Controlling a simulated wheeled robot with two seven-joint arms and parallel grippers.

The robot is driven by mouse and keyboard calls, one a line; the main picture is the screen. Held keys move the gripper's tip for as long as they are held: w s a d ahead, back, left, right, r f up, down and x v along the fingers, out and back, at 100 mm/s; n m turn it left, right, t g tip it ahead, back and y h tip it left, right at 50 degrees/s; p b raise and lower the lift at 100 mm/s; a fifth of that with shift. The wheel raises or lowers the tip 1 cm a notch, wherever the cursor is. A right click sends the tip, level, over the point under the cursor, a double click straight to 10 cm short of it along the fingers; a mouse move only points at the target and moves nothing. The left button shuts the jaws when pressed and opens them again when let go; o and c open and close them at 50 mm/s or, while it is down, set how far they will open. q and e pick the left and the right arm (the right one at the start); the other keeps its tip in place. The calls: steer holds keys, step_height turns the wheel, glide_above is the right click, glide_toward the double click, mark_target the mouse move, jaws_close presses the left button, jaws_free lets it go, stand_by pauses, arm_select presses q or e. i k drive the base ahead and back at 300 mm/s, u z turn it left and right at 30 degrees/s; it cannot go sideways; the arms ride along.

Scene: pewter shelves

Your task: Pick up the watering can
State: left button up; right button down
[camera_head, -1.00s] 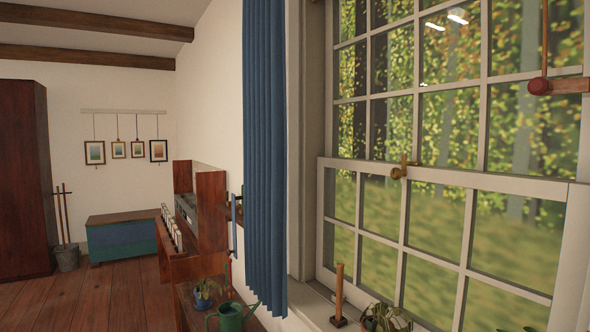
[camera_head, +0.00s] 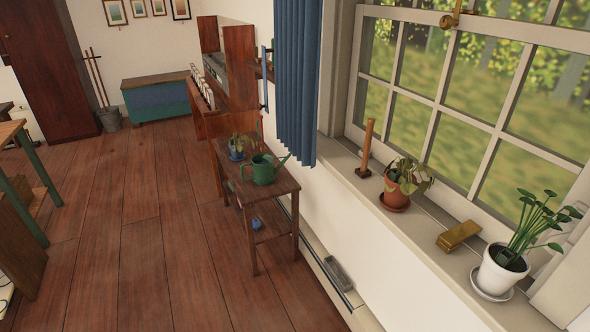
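The green watering can (camera_head: 263,170) stands upright on a small dark wooden table (camera_head: 283,187) against the wall under the blue curtain. Its spout points to the right, and a handle shows at its left side. A plant in a blue pot (camera_head: 237,153) stands just behind it on the same tabletop. Neither of my grippers is in view.
A small blue object (camera_head: 256,223) sits on the table's lower shelf. The windowsill (camera_head: 412,236) at right holds potted plants, a brass block (camera_head: 458,236) and a wooden post (camera_head: 366,150). A green-legged table (camera_head: 20,180) stands at left. The wooden floor (camera_head: 150,240) between is clear.

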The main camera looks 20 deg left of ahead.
mark_target(264, 171)
steer(key=u, duration=1.2)
steer(key=i, duration=2.25)
steer(key=z, duration=0.5)
